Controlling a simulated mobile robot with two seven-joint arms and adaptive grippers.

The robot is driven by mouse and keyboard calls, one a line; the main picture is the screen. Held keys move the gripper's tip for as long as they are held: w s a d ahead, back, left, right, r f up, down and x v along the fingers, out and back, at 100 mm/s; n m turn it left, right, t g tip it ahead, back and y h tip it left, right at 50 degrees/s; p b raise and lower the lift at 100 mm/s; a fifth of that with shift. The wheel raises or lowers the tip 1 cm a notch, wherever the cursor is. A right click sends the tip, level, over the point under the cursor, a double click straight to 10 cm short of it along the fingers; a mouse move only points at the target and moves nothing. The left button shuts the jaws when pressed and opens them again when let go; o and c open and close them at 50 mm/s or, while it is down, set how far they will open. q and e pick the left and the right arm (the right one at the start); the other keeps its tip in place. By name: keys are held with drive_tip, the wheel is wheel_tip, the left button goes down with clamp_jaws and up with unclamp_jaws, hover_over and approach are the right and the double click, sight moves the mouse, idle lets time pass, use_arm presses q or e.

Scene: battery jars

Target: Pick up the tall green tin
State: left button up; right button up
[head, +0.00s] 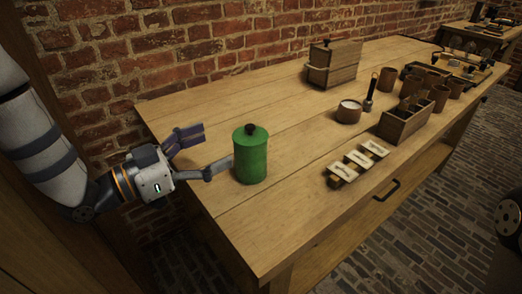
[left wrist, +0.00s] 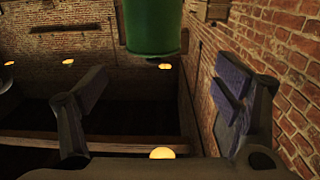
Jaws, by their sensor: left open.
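The tall green tin (head: 250,156) with a dark knob on its lid stands upright near the left end of the wooden table. My left gripper (head: 206,153) is open and empty, just left of the tin, with its fingers pointing toward it. One finger reaches close to the tin's side; I cannot tell whether it touches. In the left wrist view the tin (left wrist: 152,25) shows at the top, beyond and between the two open fingers (left wrist: 163,100). My right gripper is not in view; a dark rounded part at the right edge may be mine.
The wooden table (head: 260,225) is clear around the tin. Right of it lie several small labelled blocks (head: 357,161), a wooden box (head: 404,121), a round bowl (head: 348,111), a dark flashlight-like object (head: 370,94) and cups. A larger lidded wooden box (head: 334,64) stands near the brick wall.

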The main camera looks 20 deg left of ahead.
sight(264, 129)
use_arm(q)
drive_tip(key=x, duration=0.9)
drive_tip(key=shift+s+d+f+b, duration=0.15)
drive_tip(key=shift+d+f+b, duration=0.15)
drive_tip(key=shift+d, duration=0.2)
drive_tip(key=c, duration=1.7)
